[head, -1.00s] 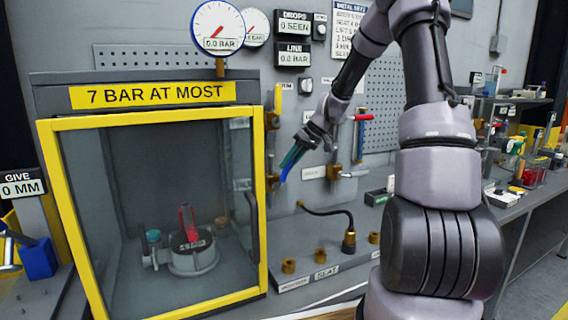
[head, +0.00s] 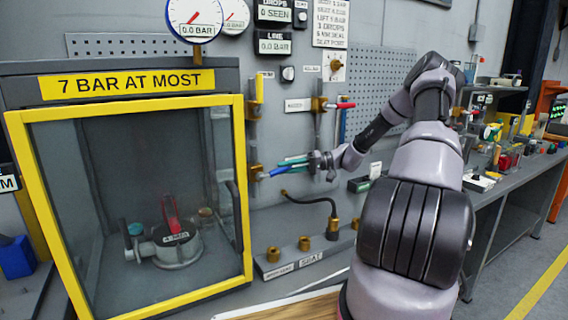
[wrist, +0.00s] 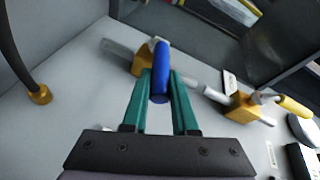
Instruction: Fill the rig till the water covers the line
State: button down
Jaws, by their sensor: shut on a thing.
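A blue lever handle (head: 270,175) sits on a brass valve (head: 256,171) on the wall, just right of the glazed cabinet. My gripper (head: 284,166) reaches it from the right, its green fingers shut on the handle. The wrist view shows the blue handle (wrist: 160,66) between the two fingers, with the brass body (wrist: 142,62) behind it. Inside the closed, yellow-framed cabinet (head: 240,150) stands a grey fitting (head: 178,248) with a red upright part (head: 171,213). No water or fill line can be made out. The gauge (head: 195,17) and the line display (head: 287,43) read 0.0 BAR.
Above are a yellow-handled valve (head: 258,90) and a red-handled valve (head: 340,105). The yellow handle (wrist: 294,106) also shows in the wrist view. A black hose (head: 312,201) ends at a brass fitting (head: 332,229) below my gripper. A cluttered workbench (head: 505,195) stands right.

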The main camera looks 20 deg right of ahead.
jog(key=shift+d+f+m+y, duration=0.1)
jog(key=shift+f+m+y, duration=0.4)
jog(key=shift+f+y, duration=0.8)
jog(key=c, duration=0.7)
grip_release()
jog(key=d, duration=0.3)
jog(key=s+d, duration=0.1)
jog(key=d, duration=0.3)
jog(key=s+d+f, duration=0.1)
jog(key=d, duration=0.2)
jog(key=shift+d+f, duration=0.1)
jog(key=shift+d, duration=0.2)
